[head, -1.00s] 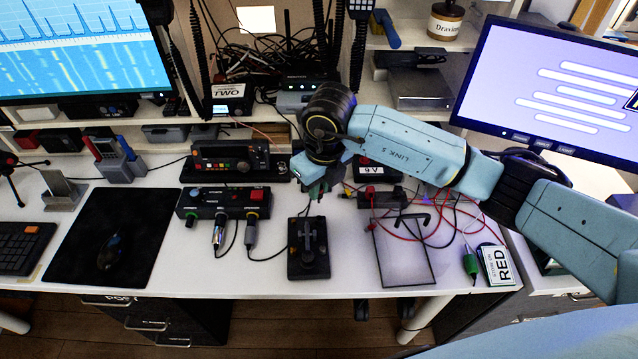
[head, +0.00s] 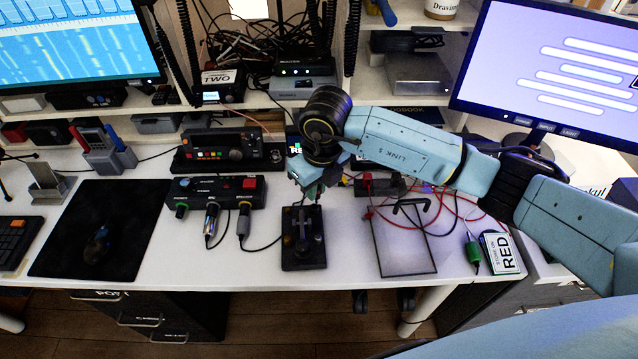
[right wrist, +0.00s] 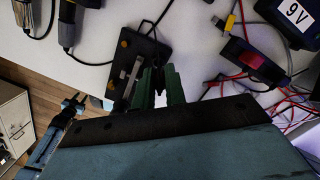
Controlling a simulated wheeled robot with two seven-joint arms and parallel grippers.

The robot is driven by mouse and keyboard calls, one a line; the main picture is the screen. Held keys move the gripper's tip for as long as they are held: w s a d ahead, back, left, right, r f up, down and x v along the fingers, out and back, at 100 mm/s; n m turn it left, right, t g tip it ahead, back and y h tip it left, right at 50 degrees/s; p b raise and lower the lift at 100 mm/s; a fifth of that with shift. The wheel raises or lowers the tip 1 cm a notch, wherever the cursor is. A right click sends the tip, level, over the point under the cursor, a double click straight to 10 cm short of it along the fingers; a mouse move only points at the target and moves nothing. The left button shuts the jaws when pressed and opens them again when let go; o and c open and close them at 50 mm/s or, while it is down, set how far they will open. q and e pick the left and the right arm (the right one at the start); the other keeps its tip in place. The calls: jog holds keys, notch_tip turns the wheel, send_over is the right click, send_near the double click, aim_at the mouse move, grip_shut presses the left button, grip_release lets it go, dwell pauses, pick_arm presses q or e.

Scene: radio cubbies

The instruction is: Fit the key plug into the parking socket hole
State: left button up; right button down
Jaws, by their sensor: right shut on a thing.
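My right gripper (head: 311,192) is above the back end of the black Morse key (head: 303,240). Its green fingers (right wrist: 160,85) show in the right wrist view beside the Morse key (right wrist: 135,62). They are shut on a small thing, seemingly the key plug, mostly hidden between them. A black console (head: 217,192) stands left of the key, with a silver plug (head: 211,219) and a grey plug (head: 244,219) at its front. I cannot tell which hole is the parking socket. My left gripper (right wrist: 73,104) seems to show small in the right wrist view; its opening is unclear.
A black mat (head: 100,235) with a mouse lies at left. A 9V box (right wrist: 290,18) stands behind.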

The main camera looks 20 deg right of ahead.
pick_arm(q)
jog(key=shift+s+a+f, duration=0.1)
jog(key=shift+a+f, duration=0.05)
jog(key=shift+f, duration=0.2)
pick_arm(e)
jog(key=shift+a+f, duration=0.3)
jog(key=shift+f, duration=0.05)
dwell(0.5)
dwell(0.4)
